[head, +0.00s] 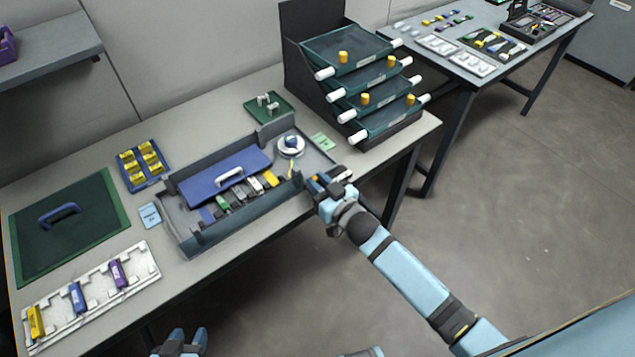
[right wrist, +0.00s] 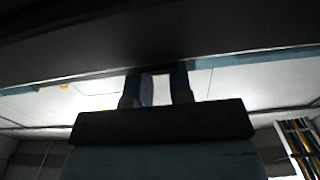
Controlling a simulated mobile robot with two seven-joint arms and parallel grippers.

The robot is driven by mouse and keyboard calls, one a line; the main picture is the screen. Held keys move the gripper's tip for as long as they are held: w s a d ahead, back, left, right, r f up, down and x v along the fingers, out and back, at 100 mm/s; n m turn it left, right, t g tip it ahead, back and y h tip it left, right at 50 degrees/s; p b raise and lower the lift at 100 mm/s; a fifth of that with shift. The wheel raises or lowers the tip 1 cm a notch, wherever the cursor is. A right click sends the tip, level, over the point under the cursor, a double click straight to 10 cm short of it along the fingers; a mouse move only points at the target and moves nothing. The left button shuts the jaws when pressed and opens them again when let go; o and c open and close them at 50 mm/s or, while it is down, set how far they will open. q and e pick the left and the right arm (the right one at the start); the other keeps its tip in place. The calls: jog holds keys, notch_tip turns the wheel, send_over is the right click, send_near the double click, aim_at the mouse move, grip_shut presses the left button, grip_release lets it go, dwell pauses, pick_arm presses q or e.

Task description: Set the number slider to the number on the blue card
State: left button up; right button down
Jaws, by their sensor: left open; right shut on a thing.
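The blue card (head: 149,215) lies flat on the table, left of the grey tray-like unit (head: 213,236); its number is too small to read. My right gripper (head: 317,183) is at the unit's front right corner, shut on a small part that seems to be the number slider's knob. Fingers hide most of that part, and the slider's setting cannot be read. In the right wrist view the two fingers (right wrist: 157,88) stand under a dark edge, with a bit of orange between their tips. My left gripper (head: 181,343) is open and empty at the bottom edge, away from the table.
The unit holds a blue lid with a white handle (head: 230,177), several coloured blocks and a white round part (head: 291,145). A green card (head: 323,141) lies behind my right gripper. A drawer rack (head: 305,85) stands at the back right. A white tray (head: 90,297) lies front left.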

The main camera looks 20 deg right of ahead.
aim_at(337, 179)
jog(key=d, duration=0.1)
jog(key=w+d+p, duration=0.1)
jog(key=d, duration=0.1)
jog(key=w+d, duration=0.1)
jog(key=d, duration=0.1)
jog(key=shift+d, duration=0.3)
jog(key=c, duration=1)
grip_release()
jog(key=shift+s, duration=0.1)
jog(key=v, duration=1.3)
jog(key=shift+s, duration=0.35)
